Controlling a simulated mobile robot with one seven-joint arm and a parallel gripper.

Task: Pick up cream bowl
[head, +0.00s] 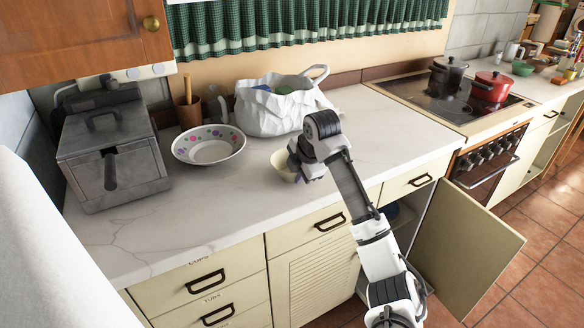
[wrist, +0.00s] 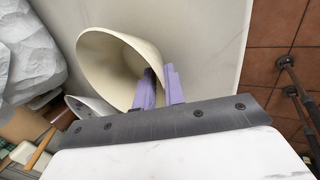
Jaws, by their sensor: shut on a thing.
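The cream bowl (head: 283,166) is on or just above the white marble counter near its front edge, partly hidden behind my arm's end in the head view. In the wrist view the cream bowl (wrist: 108,62) shows its hollow inside, and it looks tilted. My gripper (wrist: 160,82) has purple fingers, one inside the bowl and one outside, shut on its wall. In the head view my gripper (head: 299,172) is at the bowl's right side. I cannot tell whether the bowl still touches the counter.
A spotted bowl (head: 209,158), a white bag (head: 275,108) and a grey fryer (head: 112,152) stand left and behind. A black pot (head: 447,76) and a red pot (head: 490,88) are on the stove. A cabinet door (head: 465,235) hangs open below. The counter right of my arm is clear.

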